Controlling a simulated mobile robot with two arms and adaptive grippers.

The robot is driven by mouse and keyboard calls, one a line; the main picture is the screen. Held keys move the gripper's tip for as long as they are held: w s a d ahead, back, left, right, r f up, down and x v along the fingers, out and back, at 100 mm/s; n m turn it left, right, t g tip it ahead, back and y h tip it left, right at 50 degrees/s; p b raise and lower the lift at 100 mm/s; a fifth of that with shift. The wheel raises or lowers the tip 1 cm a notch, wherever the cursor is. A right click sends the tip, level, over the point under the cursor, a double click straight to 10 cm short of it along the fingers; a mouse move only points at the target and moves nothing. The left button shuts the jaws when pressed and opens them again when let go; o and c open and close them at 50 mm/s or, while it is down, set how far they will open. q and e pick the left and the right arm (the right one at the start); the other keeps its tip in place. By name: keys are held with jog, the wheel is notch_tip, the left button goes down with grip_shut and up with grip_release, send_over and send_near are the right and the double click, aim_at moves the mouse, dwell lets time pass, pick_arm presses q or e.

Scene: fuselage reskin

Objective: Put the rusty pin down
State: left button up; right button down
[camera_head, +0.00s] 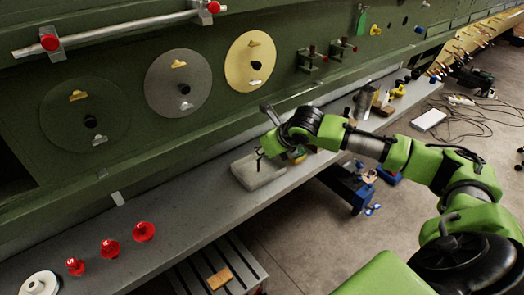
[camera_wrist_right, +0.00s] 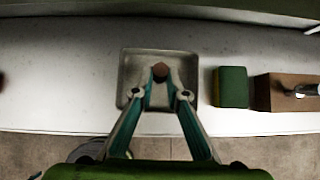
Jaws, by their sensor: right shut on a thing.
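The rusty pin (camera_wrist_right: 160,71) shows in the right wrist view as a small brown round head between my right fingertips (camera_wrist_right: 160,80). My right gripper is shut on it. Behind the pin is a shallow grey tray (camera_wrist_right: 131,72), and the pin appears over its middle; I cannot tell whether it touches the tray. In the head view the tray (camera_head: 258,178) lies on the grey ledge, with my right gripper (camera_head: 264,146) over its far side. The pin cannot be made out there. My left gripper is not in view.
A green and yellow sponge (camera_wrist_right: 232,87) and a brown block (camera_wrist_right: 272,92) lie right of the tray on the ledge (camera_head: 190,205). Several red knobs (camera_head: 110,248) stand at the lower left. The green wall with round discs (camera_head: 180,83) rises behind.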

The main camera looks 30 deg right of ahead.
jog(key=c, duration=2)
grip_release()
jog(key=b+v, duration=0.1)
jog(key=v, duration=1.1)
jog(key=shift+b, duration=0.35)
